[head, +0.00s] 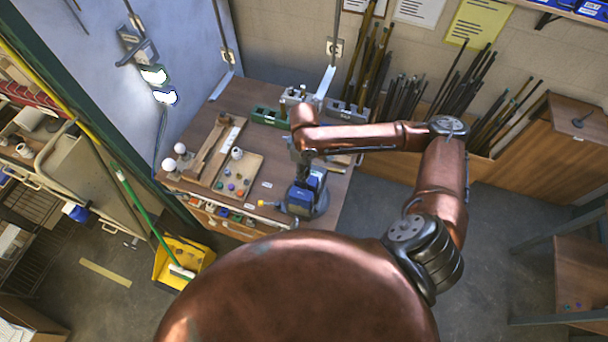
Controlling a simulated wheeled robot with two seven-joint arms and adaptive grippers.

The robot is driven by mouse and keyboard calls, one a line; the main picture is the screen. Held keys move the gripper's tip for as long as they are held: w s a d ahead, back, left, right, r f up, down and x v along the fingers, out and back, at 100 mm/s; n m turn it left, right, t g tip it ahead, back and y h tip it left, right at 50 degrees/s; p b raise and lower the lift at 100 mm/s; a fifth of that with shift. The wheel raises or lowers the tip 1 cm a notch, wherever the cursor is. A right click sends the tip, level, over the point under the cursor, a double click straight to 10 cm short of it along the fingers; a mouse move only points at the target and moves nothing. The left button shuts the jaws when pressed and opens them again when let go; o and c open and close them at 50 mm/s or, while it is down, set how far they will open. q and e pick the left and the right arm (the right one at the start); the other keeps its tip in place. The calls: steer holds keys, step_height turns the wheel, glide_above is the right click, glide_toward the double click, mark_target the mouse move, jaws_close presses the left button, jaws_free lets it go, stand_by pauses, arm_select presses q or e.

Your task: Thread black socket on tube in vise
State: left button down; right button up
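A blue vise (303,199) stands at the front right of the wooden workbench (262,103). My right arm comes in from the right, and its dark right gripper (303,172) points down directly above the vise. The gripper is small and dark here, so I cannot tell whether its fingers are open or shut. I cannot make out the tube or the black socket; they may be hidden at the gripper and vise. My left gripper is not in view.
A tray (252,167) with small coloured parts and a white cup-like part (237,153) lies left of the vise. White bulbs (168,164) stand at the bench's left edge. Green (268,116) and grey fixtures line the back. Rods lean against the wall.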

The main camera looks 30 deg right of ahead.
steer(key=shift+s+f+m+p, duration=0.1)
steer(key=shift+s+m+p, duration=0.05)
steer(key=shift+m+p, duration=0.85)
steer(key=shift+s+f+m+p, duration=0.1)
steer(key=shift+m+p, duration=0.7)
steer(key=shift+p, duration=0.35)
steer(key=shift+f+m, duration=0.1)
steer(key=shift+m, duration=0.4)
steer(key=shift+a+m, duration=0.1)
steer(key=shift+m, duration=0.2)
steer(key=shift+m, duration=1.2)
steer(key=m, duration=0.4)
steer(key=shift+m, duration=0.3)
steer(key=shift+m, duration=0.4)
steer(key=m, duration=0.5)
steer(key=shift+w+m, duration=0.1)
steer(key=shift+m, duration=0.3)
